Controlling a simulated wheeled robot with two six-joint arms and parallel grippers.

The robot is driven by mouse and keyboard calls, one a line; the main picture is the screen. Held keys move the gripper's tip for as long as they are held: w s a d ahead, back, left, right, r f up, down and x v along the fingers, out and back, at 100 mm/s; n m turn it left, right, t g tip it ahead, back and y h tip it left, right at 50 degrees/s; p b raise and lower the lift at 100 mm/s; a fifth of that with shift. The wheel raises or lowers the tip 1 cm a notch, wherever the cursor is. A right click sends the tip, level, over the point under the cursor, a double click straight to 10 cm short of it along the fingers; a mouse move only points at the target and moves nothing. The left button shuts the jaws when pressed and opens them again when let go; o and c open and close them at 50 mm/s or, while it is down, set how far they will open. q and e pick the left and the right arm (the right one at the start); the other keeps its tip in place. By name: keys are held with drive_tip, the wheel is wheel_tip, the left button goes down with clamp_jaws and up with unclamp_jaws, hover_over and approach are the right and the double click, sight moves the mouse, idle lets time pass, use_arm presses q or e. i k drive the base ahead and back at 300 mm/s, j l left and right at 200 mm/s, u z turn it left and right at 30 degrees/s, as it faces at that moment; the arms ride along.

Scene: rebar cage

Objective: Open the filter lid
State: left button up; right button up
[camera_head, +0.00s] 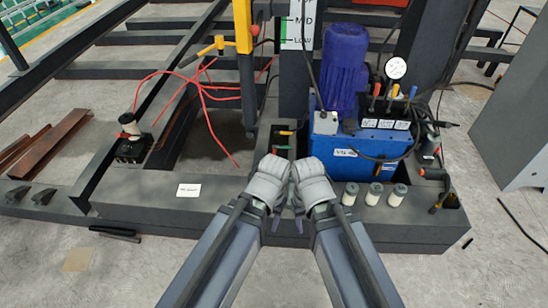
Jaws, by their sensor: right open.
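Three short white cylinders with dark tops (374,193) stand in a row on the dark frame, in front of the blue power unit (355,157). They may be filters; I cannot tell which part is the filter lid. My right gripper (299,220) is left of these cylinders, close to the frame's front edge, apart from them and open. My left gripper (275,219) is right beside it. Its jaws are too small and dark to read. Both arms come up from the bottom, and their pale wrists nearly touch.
A blue motor (344,68) and a pressure gauge (396,68) rise from the power unit. An orange-handled tool (436,176) is at the frame's right end. Red hoses (205,90) lie at left. A grey cabinet (515,130) stands right. The front floor is mostly clear.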

sight(433, 139)
drive_tip(key=z, duration=0.45)
drive_tip(key=i+l+z, duration=0.15)
drive_tip(key=z, duration=0.25)
drive_tip(key=i+l+z, duration=0.15)
drive_tip(key=z, duration=0.3)
drive_tip(key=i+z, duration=0.2)
drive_tip(key=z, duration=0.2)
drive_tip(key=i+z, duration=0.2)
drive_tip(key=i, duration=0.4)
drive_tip(key=i+j+z, duration=0.2)
drive_tip(key=i, duration=0.35)
drive_tip(key=l, duration=0.1)
